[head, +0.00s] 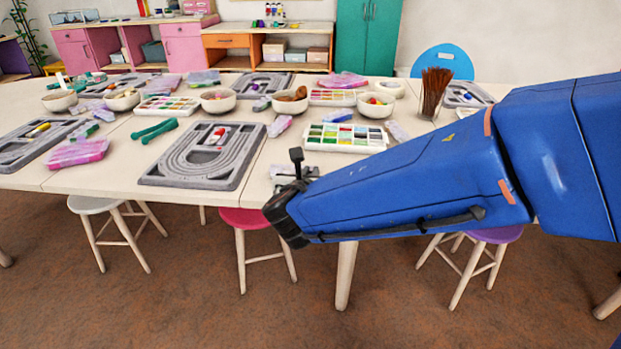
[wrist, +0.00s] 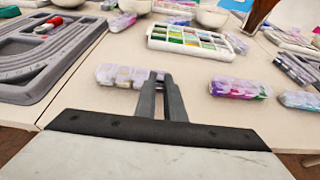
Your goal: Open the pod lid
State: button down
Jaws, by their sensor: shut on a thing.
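A translucent pod (wrist: 117,74) with pale lilac contents lies near the table's front edge in the wrist view. Its lid looks down, lying flat over the compartments. My gripper (wrist: 161,82) is at the pod's right end, its two dark fingers close together and shut on the lid there. The fingers hide the exact point of grip. In the head view my gripper (head: 303,170) is low over the table's front edge, right of the grey bead board, and mostly hides the pod.
A grey bead board (head: 168,176) with red and white pieces lies to the left. A white palette (wrist: 158,41) of coloured beads stands behind the pod. Another pod (wrist: 240,88) with purple contents lies to the right. Bowls and a brush cup (head: 434,92) stand farther back.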

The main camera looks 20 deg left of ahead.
jog(key=shift+w+a+r+g+h, duration=0.1)
jog(key=shift+w+r+g+h, duration=0.3)
jog(key=shift+g, duration=0.7)
jog(key=shift+w+a+r+g+h, duration=0.1)
jog(key=shift+w+r+g, duration=0.3)
jog(key=shift+r+g, duration=0.55)
jog(key=shift+w+a+r+g+h, duration=0.1)
jog(key=shift+w+r+g+h, duration=0.25)
jog(key=shift+g, duration=0.6)
jog(key=shift+w+a+r+g+h, duration=0.15)
jog(key=shift+w+g, duration=0.35)
jog(key=shift+g, duration=0.4)
jog(key=w+g, duration=0.1)
jog(key=g, duration=0.2)
jog(key=w+g, duration=0.1)
jog(key=shift+w+a+r+h, duration=0.25)
jog(key=shift+w+r+h, duration=0.1)
jog(key=shift+r+h, duration=0.05)
jog(key=shift+w+a+g+h, duration=0.15)
jog(key=shift+w+g, duration=0.3)
jog(key=shift+g, duration=0.5)
jog(key=shift+w+a+g+h, duration=0.1)
jog(key=shift+w+g+h, duration=0.25)
jog(key=shift+g, duration=0.6)
jog(key=shift+w+f, duration=0.1)
jog(key=shift+w, duration=0.1)
jog(key=c, duration=2.1)
grip_release()
